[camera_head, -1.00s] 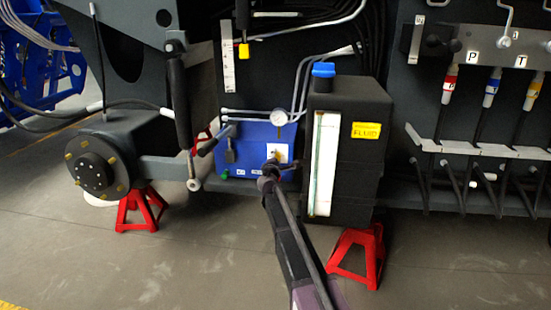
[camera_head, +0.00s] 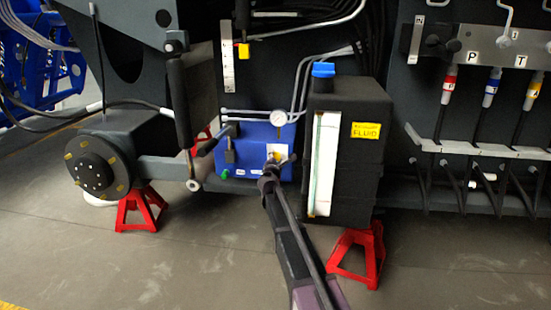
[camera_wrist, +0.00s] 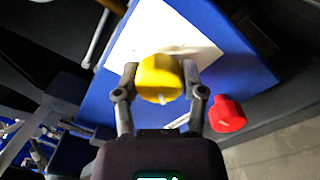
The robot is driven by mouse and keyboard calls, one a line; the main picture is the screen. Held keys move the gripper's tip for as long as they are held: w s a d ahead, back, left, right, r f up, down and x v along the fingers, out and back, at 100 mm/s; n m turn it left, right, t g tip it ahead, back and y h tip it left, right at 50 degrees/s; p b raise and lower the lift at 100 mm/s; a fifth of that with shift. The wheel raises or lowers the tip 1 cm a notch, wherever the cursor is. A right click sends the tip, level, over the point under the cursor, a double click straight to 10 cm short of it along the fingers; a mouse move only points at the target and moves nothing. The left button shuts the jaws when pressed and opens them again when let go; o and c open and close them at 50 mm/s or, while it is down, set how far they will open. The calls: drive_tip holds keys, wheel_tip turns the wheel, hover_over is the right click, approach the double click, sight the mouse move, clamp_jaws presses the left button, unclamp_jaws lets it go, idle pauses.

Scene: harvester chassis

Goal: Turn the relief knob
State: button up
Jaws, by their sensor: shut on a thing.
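A yellow knob (camera_wrist: 160,80) stands out from a white plate (camera_wrist: 165,35) on a blue unit (camera_wrist: 240,50) in the wrist view. My gripper (camera_wrist: 161,78) has one finger on each side of this knob and is shut on it. A red knob (camera_wrist: 227,114) sits to the right, clear of the fingers. I cannot read a label that tells which knob is the relief knob. In the head view, my gripper (camera_head: 271,172) reaches the front of the blue unit (camera_head: 255,135), and my arm hides part of the unit's lower front.
A black fluid tank (camera_head: 345,180) with a blue cap stands close to the right of my gripper. A gauge (camera_head: 278,118) sits on top of the blue unit. Red stands (camera_head: 142,208) are under the chassis. The floor in front is open.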

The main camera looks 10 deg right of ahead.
drive_tip(key=o, duration=1.2)
drive_tip(key=shift+w, duration=0.2)
drive_tip(key=shift+c, duration=0.2)
drive_tip(key=shift+s, duration=0.1)
drive_tip(key=shift+s, duration=0.1)
drive_tip(key=v, duration=0.7)
drive_tip(key=shift+s, duration=0.15)
drive_tip(key=shift+r, duration=0.1)
